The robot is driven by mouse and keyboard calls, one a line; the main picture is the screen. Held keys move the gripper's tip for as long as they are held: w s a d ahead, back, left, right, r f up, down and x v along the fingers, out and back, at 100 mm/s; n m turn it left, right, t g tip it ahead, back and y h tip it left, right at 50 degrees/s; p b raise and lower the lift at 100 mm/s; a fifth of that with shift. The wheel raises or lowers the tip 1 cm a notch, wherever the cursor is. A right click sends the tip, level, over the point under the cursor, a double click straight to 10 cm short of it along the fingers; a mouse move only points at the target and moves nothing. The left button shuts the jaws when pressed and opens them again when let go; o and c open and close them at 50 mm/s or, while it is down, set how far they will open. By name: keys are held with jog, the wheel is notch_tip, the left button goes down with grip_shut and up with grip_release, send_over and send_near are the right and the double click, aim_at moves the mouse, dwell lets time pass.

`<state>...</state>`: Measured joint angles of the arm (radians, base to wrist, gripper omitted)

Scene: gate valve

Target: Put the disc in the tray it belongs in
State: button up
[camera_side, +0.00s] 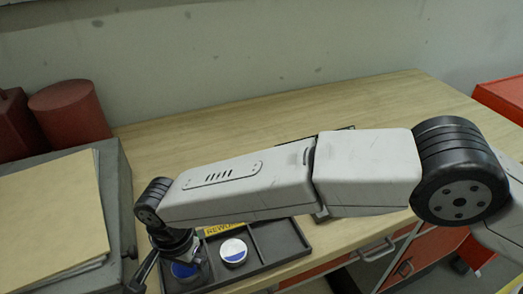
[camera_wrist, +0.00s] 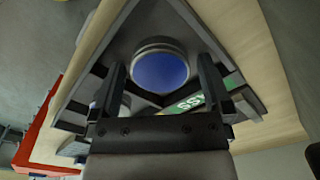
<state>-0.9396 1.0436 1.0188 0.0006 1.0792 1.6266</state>
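A round disc with a blue face and pale rim (camera_wrist: 160,70) lies in a dark compartment, between and beyond my fingertips in the wrist view. My gripper (camera_wrist: 162,62) is open, with a gap on both sides of the disc. In the side view my gripper (camera_side: 168,262) points down over the left end of a dark divided tray (camera_side: 262,266). A blue disc (camera_side: 185,269) shows below it, partly covered. A yellow label reading "REWO…" (camera_side: 225,228) is partly hidden by my arm. A green label (camera_wrist: 190,103) lies beside the disc in the wrist view; its wording is only partly readable.
A second disc, white and blue (camera_side: 233,251), sits in the neighbouring compartment. A grey block with a tan board (camera_side: 48,215) stands at the left, close to my gripper.

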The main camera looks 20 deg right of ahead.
notch_tip(320, 180, up, 12)
jog(key=shift+r, duration=0.2)
dwell(0.7)
dwell(0.5)
jog(key=w+d+f+n+t, duration=0.15)
jog(key=w+d, duration=0.25)
jog(key=d, duration=1)
jog(key=w+d+f+n, duration=0.1)
jog(key=w+d+n, duration=0.15)
jog(key=d, duration=1.15)
jog(key=s+d, duration=0.2)
jog(key=d, duration=0.2)
jog(key=s+d+f+n, duration=0.1)
jog(key=d, duration=0.4)
jog(key=s+d+f+n, duration=0.1)
jog(key=s+d, duration=0.1)
jog(key=d, duration=0.2)
jog(key=shift+s+d+t, duration=0.25)
jog(key=shift+s, duration=0.05)
jog(key=s+d+f+n, duration=0.1)
jog(key=s+d+f, duration=0.1)
jog(key=s+d, duration=0.5)
jog(key=shift+s+d+f+n+t, duration=0.15)
jog(key=shift+s+f+n+t, duration=0.2)
jog(key=shift+s, duration=0.35)
